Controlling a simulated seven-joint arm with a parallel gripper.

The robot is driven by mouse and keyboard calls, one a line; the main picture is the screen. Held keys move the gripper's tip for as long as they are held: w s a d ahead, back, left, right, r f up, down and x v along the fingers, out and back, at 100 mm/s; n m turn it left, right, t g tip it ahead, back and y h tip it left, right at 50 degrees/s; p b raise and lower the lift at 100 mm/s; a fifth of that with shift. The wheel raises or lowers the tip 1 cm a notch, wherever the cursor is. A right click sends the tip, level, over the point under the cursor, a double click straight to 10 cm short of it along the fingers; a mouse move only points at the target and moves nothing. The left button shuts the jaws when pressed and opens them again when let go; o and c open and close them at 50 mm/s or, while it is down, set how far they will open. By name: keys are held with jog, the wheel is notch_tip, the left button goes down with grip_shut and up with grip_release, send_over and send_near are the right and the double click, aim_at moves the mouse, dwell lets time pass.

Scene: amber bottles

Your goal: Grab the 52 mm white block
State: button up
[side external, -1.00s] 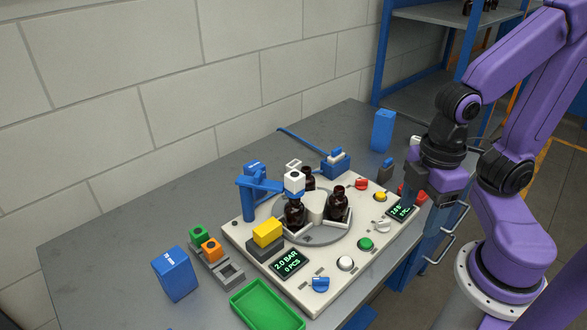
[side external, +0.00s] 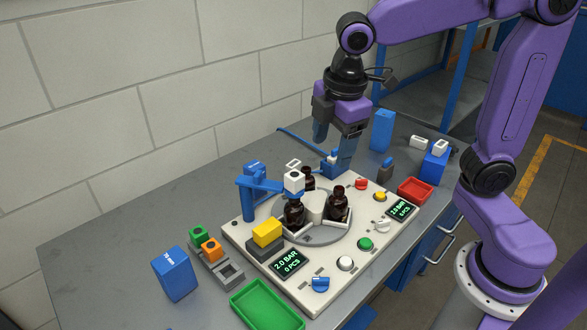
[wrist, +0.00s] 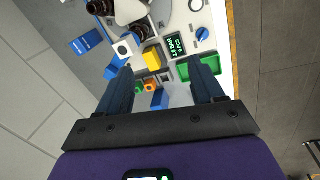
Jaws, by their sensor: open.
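Several white blocks are in view, and I cannot read a 52 mm mark on any. One white block (side external: 294,182) with a dark hole sits at the end of the blue arm fixture (side external: 249,203), above a dark bottle. It also shows in the wrist view (wrist: 126,47). Another white piece (side external: 293,165) shows just behind it. At the right, a white block (side external: 439,146) rests on a blue block, and a white piece (side external: 418,142) lies nearby. My gripper (side external: 334,143) points down, open and empty, near the blue clamp-like fixture (side external: 336,166) at the back.
Dark bottles (side external: 338,205) stand on the round turntable of the panel. A yellow block (side external: 267,233), orange block (side external: 211,249), green block (side external: 198,235) and blue 70 mm block (side external: 175,274) are at the left. A green tray (side external: 267,308) and red tray (side external: 414,190) are empty.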

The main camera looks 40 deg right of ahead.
jog(key=w+d+n, duration=0.2)
jog(key=w, duration=0.9)
jog(key=n+h, duration=0.3)
send_over(294, 164)
jog(key=s+a, duration=0.1)
jog(key=a, duration=0.1)
jog(key=shift+t, duration=0.4)
notch_tip(294, 164, down, 25)
jog(key=shift+s+d+f, duration=0.1)
jog(key=shift+x, duration=2.6)
jog(key=c, duration=1.2)
